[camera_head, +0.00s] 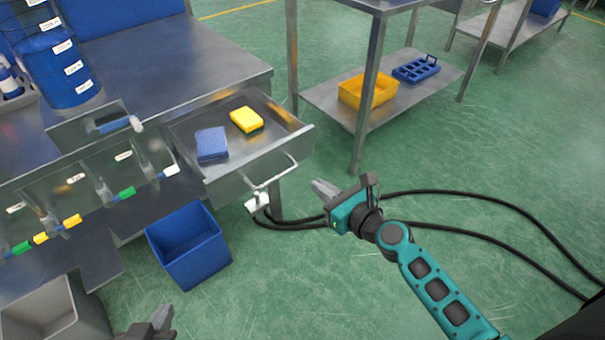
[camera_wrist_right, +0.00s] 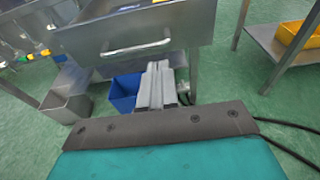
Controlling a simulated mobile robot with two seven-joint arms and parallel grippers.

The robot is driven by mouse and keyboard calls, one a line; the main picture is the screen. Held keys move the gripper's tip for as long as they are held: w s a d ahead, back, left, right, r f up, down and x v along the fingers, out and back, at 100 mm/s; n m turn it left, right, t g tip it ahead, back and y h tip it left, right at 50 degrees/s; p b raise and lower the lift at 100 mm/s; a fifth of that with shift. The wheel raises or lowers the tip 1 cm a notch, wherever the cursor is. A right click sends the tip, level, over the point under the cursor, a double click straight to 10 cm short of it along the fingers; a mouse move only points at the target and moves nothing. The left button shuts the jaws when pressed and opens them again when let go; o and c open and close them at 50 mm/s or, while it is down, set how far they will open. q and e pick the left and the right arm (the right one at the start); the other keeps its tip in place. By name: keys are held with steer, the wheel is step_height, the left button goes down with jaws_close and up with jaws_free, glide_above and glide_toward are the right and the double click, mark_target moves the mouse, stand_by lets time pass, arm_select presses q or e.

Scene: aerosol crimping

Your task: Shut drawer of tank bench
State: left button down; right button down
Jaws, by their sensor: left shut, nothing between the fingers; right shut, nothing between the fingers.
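The drawer (camera_head: 250,150) of the tank bench (camera_head: 170,60) is pulled out, with a yellow-and-green sponge (camera_head: 247,120) and a folded blue cloth (camera_head: 212,145) inside. Its bar handle (camera_head: 272,176) is on the front face and also shows in the right wrist view (camera_wrist_right: 136,48). My right gripper (camera_head: 318,187) is shut and empty, right of the drawer front and apart from the handle. In the right wrist view its fingers (camera_wrist_right: 158,80) point toward the drawer front (camera_wrist_right: 160,30). My left gripper (camera_head: 163,316) is only partly in view at the bottom edge, away from the drawer.
A blue bin (camera_head: 188,245) stands on the floor below the drawer, and a grey bin (camera_head: 50,310) is at lower left. Black cables (camera_head: 470,195) run across the green floor. A steel shelf (camera_head: 330,100) with a yellow crate (camera_head: 368,92) stands behind.

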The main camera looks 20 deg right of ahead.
mark_target(295, 169)
steer(key=b+x, duration=0.1)
steer(key=x, duration=0.5)
steer(key=shift+w+a+f, duration=0.15)
steer(key=shift+w, duration=0.2)
arm_select(q)
steer(key=shift+d+f, duration=0.25)
steer(key=shift+d, duration=0.15)
arm_select(e)
steer(key=shift+w, duration=0.1)
arm_select(q)
steer(key=shift+w, duration=0.15)
